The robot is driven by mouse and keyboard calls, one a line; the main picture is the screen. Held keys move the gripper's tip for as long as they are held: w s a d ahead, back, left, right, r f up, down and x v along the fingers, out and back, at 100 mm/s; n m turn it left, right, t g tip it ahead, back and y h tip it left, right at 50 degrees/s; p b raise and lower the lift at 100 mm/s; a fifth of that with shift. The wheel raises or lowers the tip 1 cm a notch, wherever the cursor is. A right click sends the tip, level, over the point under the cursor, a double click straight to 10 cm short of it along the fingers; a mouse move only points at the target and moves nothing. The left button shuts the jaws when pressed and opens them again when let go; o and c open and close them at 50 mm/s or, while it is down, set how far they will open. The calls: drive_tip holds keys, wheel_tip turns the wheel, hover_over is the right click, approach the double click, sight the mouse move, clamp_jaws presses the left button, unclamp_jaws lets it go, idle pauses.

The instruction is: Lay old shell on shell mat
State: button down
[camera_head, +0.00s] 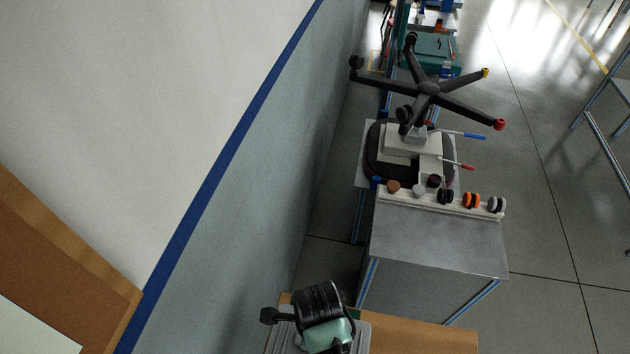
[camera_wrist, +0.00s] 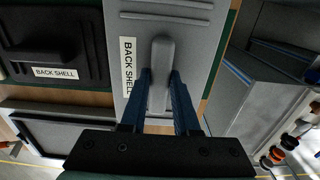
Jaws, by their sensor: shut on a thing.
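My gripper (camera_wrist: 160,76) is shut on the raised ridge of a grey shell panel (camera_wrist: 205,45), with one blue finger on each side of the ridge. The panel carries a white label reading BACK SHELL. A black shell panel (camera_wrist: 45,30) with a BACK SHELL label lies to the left, apart from the grey one. A dark green strip (camera_wrist: 231,22) shows beside the grey panel, perhaps part of a mat; I cannot tell if the panel touches it. In the head view, my wrist hides the fingertips, and part of the grey panel (camera_head: 362,340) shows beside it.
A wooden bench (camera_head: 425,338) lies under my gripper. A grey table (camera_head: 435,240) stands beyond it, with casters on a rail (camera_head: 455,208). Behind that is an upturned black chair base (camera_head: 428,88). A wall (camera_head: 265,185) runs along the left. Open floor (camera_head: 550,180) lies right.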

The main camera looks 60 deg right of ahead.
drive_tip(key=shift+f, duration=2.35)
drive_tip(key=shift+f, duration=0.1)
drive_tip(key=c, duration=0.7)
unclamp_jaws()
drive_tip(key=shift+o, duration=0.2)
wheel_tip(320, 180, up, 12)
drive_tip(key=shift+r, duration=0.15)
